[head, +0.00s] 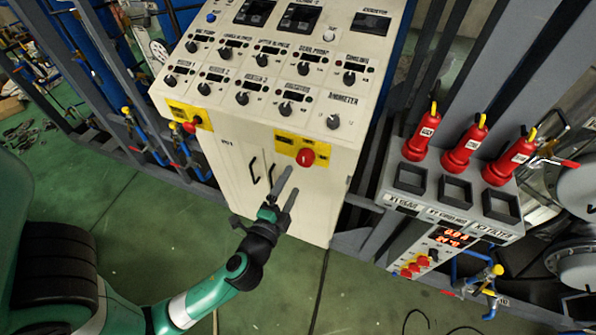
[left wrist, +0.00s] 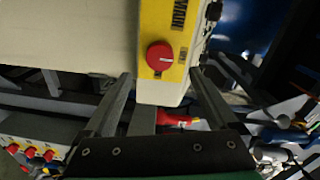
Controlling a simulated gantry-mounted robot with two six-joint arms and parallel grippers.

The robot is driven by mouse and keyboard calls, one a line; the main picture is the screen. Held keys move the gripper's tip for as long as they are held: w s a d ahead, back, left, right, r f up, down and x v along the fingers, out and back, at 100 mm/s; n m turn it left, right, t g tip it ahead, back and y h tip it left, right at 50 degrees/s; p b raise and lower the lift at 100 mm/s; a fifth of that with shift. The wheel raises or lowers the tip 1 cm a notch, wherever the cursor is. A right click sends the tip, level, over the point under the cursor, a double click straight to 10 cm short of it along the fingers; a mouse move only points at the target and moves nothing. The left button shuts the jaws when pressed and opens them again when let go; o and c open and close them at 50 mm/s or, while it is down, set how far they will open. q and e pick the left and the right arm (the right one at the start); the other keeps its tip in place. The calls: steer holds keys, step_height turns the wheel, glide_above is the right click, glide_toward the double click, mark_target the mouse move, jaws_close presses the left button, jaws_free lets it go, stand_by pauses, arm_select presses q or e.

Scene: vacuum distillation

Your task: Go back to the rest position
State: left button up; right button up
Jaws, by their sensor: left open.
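My left gripper (head: 284,188) is in front of the lower front of the cream control cabinet (head: 233,175), just below the right red rotary switch (head: 306,157) on its yellow plate. Its two fingers are apart with nothing between them. In the left wrist view, the red switch (left wrist: 160,56) shows beyond and between the open fingers, apart from both. In the head view its pointer mark is too small to read. My right gripper is in neither view.
A second red switch (head: 189,127) sits on the cabinet's left. Black knobs (head: 242,98) fill the sloped panel. At right, a grey stand (head: 470,228) has several red handles (head: 463,148) above it. Blue pipes and rails flank the cabinet. The green floor (head: 130,225) in front is mostly clear.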

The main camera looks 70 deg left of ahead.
arm_select(q)
steer(key=v, duration=0.3)
steer(key=shift+a, duration=0.1)
stand_by(0.3)
